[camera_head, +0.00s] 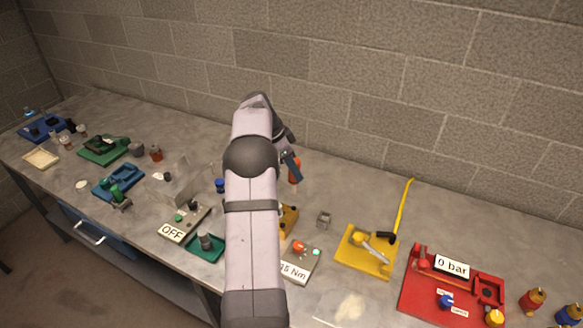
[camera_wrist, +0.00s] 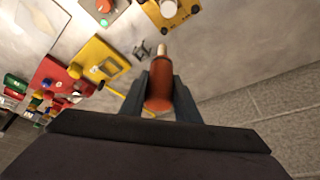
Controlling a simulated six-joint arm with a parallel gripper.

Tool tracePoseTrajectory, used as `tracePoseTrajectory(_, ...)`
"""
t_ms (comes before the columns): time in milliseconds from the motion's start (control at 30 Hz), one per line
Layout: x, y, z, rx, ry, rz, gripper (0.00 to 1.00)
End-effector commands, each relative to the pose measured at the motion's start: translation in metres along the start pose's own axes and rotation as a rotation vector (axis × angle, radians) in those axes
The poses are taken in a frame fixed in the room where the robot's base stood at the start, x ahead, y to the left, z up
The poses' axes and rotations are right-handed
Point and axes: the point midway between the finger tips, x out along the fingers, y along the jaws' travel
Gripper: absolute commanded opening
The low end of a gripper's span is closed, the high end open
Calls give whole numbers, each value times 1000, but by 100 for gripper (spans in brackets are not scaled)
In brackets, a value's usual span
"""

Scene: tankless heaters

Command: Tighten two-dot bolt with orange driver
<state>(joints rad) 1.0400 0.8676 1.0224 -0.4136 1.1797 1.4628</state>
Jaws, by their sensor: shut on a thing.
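My gripper (camera_wrist: 160,88) is shut on the orange driver (camera_wrist: 160,98), whose pale tip points away from the wrist over the bench. In the head view, my gripper (camera_head: 291,166) is mostly behind my arm, and a bit of the orange driver (camera_head: 294,177) shows above the bench. An orange-yellow plate (camera_head: 289,219) with dark bolt-like pieces is partly hidden by my arm. This plate (camera_wrist: 180,18) is cut off at the top of the wrist view, apart from the driver tip. Dot marks are too small to read, so I cannot tell which bolt is the two-dot one.
A grey panel (camera_head: 310,254) with a red knob and a partly hidden "5 Nm" label is near the front. A small grey metal piece (camera_head: 324,219), a yellow fixture (camera_head: 352,260) and a red "0 bar" board (camera_head: 418,292) lie to the right. The block wall stands behind.

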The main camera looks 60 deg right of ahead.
Motion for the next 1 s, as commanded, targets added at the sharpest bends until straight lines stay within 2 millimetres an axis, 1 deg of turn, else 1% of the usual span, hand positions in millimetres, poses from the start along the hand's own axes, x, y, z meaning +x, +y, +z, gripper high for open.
tracePoseTrajectory(267,13,0,6,-1,1,-1,6)
tracePoseTrajectory(700,45,-1,19,0,1,-2,6)
tracePoseTrajectory(1000,56,-1,23,0,2,-2,6)
